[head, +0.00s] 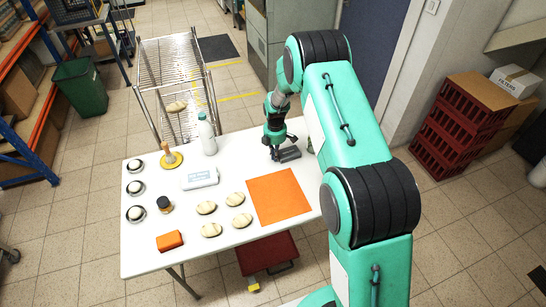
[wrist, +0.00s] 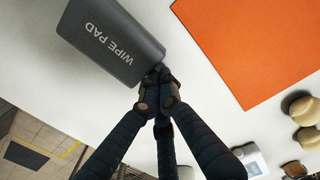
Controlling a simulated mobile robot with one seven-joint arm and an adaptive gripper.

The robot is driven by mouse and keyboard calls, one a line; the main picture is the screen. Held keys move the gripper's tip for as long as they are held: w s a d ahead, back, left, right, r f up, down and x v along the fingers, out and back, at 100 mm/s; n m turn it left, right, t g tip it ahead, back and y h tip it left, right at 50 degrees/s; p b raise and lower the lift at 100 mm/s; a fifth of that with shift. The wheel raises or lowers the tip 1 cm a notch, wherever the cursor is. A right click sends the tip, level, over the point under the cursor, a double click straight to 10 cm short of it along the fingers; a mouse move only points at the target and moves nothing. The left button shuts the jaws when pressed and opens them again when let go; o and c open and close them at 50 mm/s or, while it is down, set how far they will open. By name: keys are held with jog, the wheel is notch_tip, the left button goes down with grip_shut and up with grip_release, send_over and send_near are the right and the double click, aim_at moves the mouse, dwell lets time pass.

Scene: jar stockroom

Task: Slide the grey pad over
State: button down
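The grey pad (wrist: 108,42), a dark flat block lettered "WIPE PAD", lies on the white table in the wrist view. It shows in the head view (head: 291,154) near the table's back right, behind the orange square (head: 278,197). My gripper (wrist: 158,88) has its fingertips together at the pad's near end, low over the table, with nothing visible between them. The tips look to be against or just beside the pad's edge; I cannot tell if they touch. In the head view my gripper (head: 276,152) is just left of the pad.
A white bottle (head: 207,136), a pale labelled block (head: 198,178), several bread-like rolls (head: 211,230), a small jar (head: 164,204) and an orange block (head: 169,240) stand on the table's left and middle. A wire rack (head: 172,65) stands behind. The orange square (wrist: 255,45) looks bare.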

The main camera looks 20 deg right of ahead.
jog(key=shift+a, duration=0.1)
jog(key=shift+a, duration=0.9)
jog(key=shift+a+r, duration=0.15)
jog(key=shift+a, duration=1)
notch_tip(320, 180, up, 10)
jog(key=p, duration=0.2)
jog(key=shift+d, duration=0.15)
